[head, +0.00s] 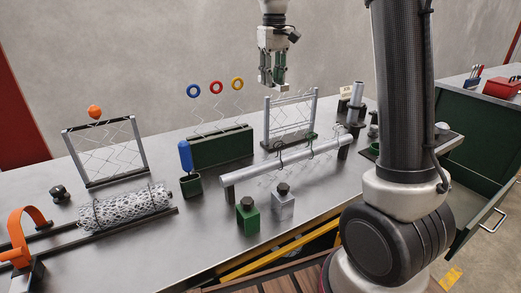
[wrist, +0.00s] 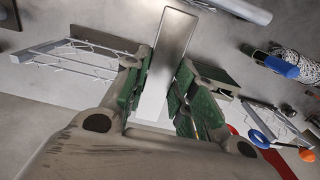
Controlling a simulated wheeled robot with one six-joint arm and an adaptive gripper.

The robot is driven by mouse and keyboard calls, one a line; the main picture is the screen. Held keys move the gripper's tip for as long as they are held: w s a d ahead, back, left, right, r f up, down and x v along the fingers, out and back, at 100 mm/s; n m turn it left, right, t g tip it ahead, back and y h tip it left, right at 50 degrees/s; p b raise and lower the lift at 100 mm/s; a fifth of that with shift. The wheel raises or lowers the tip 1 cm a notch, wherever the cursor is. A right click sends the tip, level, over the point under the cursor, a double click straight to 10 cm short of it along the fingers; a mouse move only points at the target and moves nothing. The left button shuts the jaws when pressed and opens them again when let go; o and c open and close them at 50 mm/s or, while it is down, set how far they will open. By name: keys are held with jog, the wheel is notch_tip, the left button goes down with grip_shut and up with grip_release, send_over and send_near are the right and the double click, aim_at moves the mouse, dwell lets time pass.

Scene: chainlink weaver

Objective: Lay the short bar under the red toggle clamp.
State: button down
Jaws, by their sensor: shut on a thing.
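My gripper (head: 273,78) is raised above the back of the bench, pointing down. Its green-padded fingers show in the wrist view (wrist: 163,100), closed on a flat silver bar (wrist: 168,50), which I take for the short bar. The bar sticks out past the fingertips; in the head view only its small pale end (head: 268,86) shows under them. The bar is in the air and clear of the bench. I cannot pick out a red toggle clamp in either view.
The steel bench (head: 120,240) holds a wire-mesh frame (head: 290,115), a long tube on supports (head: 290,160), a green block with coloured rings (head: 222,147), another frame (head: 105,150) and a mesh roll (head: 125,207). Green and grey weights (head: 247,217) stand near the front edge.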

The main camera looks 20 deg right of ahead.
notch_tip(320, 180, down, 26)
jog(key=shift+f, duration=0.1)
dwell(0.3)
jog(key=c, duration=1.2)
grip_release()
jog(key=shift+f, duration=0.1)
jog(key=shift+o, duration=0.2)
